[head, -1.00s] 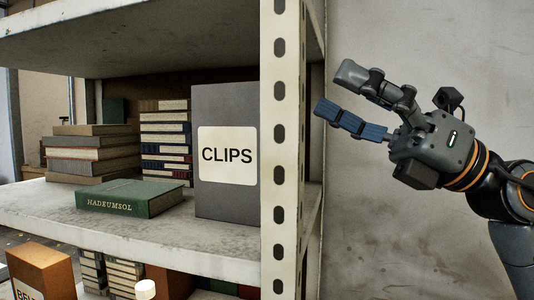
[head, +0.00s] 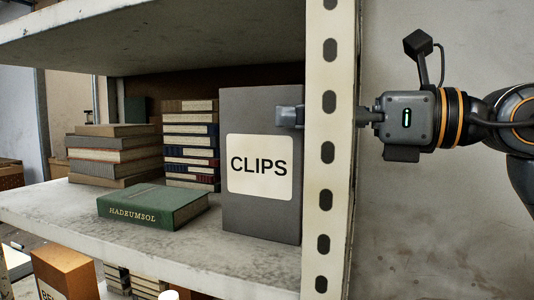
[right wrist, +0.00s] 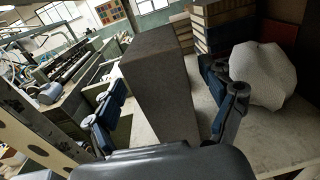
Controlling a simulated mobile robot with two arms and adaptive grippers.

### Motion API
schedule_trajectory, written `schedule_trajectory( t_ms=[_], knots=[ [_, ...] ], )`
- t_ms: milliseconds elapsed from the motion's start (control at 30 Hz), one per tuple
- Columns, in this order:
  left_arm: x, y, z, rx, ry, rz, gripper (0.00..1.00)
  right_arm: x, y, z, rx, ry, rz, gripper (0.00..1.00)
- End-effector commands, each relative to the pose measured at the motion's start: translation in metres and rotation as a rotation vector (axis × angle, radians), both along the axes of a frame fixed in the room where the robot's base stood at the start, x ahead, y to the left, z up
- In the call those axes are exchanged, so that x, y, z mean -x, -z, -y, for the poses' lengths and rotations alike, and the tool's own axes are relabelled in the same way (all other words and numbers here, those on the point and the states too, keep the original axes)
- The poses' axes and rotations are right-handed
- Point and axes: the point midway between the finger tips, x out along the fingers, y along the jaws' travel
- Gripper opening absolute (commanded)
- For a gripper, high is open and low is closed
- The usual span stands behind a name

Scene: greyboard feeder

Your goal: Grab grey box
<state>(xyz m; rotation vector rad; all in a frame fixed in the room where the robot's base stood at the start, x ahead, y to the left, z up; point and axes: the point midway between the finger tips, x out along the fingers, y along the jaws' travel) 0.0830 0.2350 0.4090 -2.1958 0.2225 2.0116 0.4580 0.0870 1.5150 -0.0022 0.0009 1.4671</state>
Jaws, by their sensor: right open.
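The grey box (head: 262,205) stands upright on the shelf's middle board, against the upright's left side in the head view. It has a white label reading CLIPS. My right gripper (head: 289,116) reaches in from the right, behind the perforated upright, and one fingertip shows at the box's upper right edge. In the right wrist view the grey box (right wrist: 160,95) stands between the two spread fingers of my right gripper (right wrist: 163,80). Gaps show between the fingers and the box, so it is not gripped. The upright hides most of the fingers in the head view. My left gripper is not in view.
The perforated shelf upright (head: 328,200) stands close to my right wrist. A green book (head: 150,206) lies left of the box, with book stacks (head: 115,155) behind. A white crumpled object (right wrist: 262,75) is beside the right finger in the wrist view.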

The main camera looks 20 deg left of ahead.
Motion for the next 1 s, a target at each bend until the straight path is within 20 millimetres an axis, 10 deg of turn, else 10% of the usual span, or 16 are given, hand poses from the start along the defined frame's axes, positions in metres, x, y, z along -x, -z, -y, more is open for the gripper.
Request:
schedule_trajectory(
  t_ms=[667, 1000],
  knots=[
    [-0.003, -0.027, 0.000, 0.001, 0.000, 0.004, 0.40, -0.005, 0.004, -0.053, -0.001, 0.000, -0.001, 0.83],
    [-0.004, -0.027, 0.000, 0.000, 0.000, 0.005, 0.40, -0.004, 0.004, -0.052, -0.001, 0.000, -0.001, 0.18]
  ],
)
